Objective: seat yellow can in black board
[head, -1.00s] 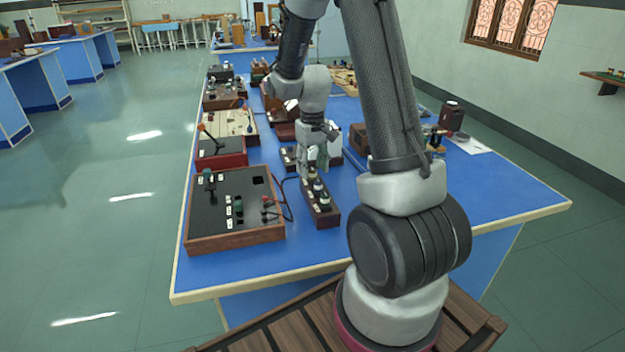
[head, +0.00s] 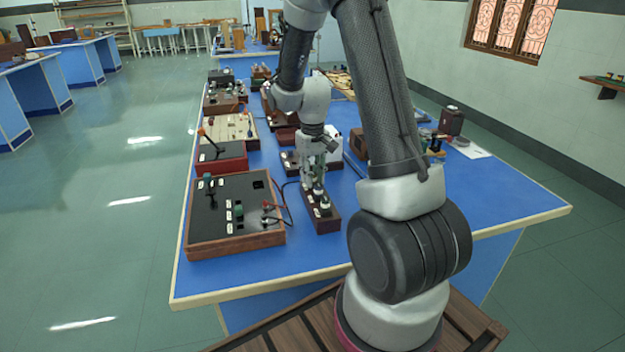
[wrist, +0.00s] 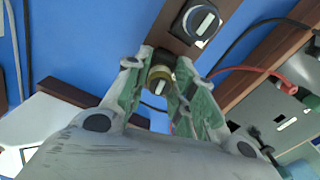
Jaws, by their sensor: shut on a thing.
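A yellow-rimmed can (wrist: 161,80) with a pale label on its dark top is between my gripper's green-padded fingers in the wrist view. My gripper (wrist: 158,92) is shut on it. In the head view my gripper (head: 309,184) is low over the far end of a narrow black-topped wooden board (head: 327,223), and its fingers hide most of the yellow can. I cannot tell whether the can's base is in the board. Another dark can with a white label (wrist: 201,22) stands on the board beside the held one.
A larger wooden box with a black panel (head: 222,222), switches and cables stands left of the narrow board. A red box (head: 221,160) and other instruments stand behind. The blue bench top (head: 300,258) is clear in front and at right (head: 480,195).

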